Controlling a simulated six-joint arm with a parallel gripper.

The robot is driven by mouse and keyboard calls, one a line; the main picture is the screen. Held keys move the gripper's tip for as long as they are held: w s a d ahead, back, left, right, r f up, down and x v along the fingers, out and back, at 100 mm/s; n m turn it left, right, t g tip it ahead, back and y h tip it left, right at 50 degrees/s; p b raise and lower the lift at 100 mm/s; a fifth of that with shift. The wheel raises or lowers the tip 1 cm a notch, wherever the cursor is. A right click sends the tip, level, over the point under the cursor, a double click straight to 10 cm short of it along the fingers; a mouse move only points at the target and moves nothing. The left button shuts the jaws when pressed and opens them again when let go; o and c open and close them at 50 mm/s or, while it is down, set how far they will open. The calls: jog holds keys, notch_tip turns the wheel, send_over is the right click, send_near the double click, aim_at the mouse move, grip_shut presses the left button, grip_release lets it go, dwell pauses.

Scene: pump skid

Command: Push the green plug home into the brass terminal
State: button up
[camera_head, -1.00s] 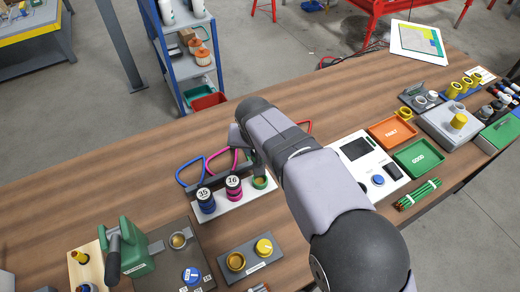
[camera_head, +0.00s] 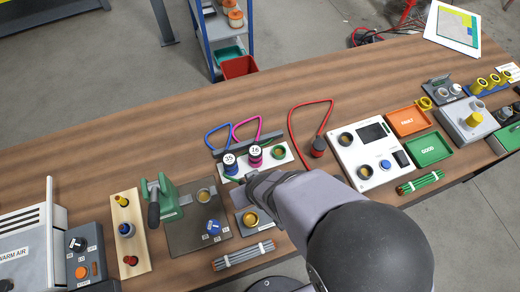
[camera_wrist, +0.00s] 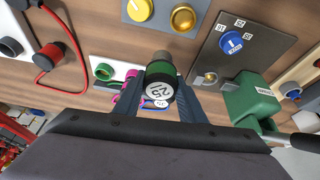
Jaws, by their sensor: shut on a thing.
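My gripper (camera_wrist: 165,98) is shut on the green plug (camera_wrist: 160,70), a green-banded body with a dark end marked 25 and a grey tip. The plug is above the bench in the wrist view, its tip apart from any fitting I can make out. Another small brass-coloured seat (camera_wrist: 207,78) is on the dark plate. I cannot tell which is the brass terminal. My arm hides part of the grey plate.
The white strip (camera_head: 284,160) holds the blue plug (camera_head: 230,165), pink plug (camera_head: 255,157) and an empty green-ringed socket (camera_head: 278,152). A red plug (camera_head: 318,147) with its cable lies right. The green lever device (camera_head: 165,197) and blue dial (camera_head: 213,228) are left.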

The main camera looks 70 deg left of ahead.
jog(key=shift+n+g, duration=0.4)
jog(key=shift+n, duration=0.3)
jog(key=d, duration=0.1)
jog(key=s+d+p, duration=0.1)
jog(key=d, duration=0.1)
jog(key=s+d, duration=0.1)
jog(key=shift+s+d+r, duration=0.25)
jog(key=shift+d+r, duration=0.15)
jog(key=shift+f, duration=0.1)
jog(key=shift+f+b, duration=2.55)
jog(key=shift+f+b, duration=1.55)
jog(key=shift+f, duration=0.3)
jog(key=o, duration=1.2)
jog(key=shift+r, duration=0.1)
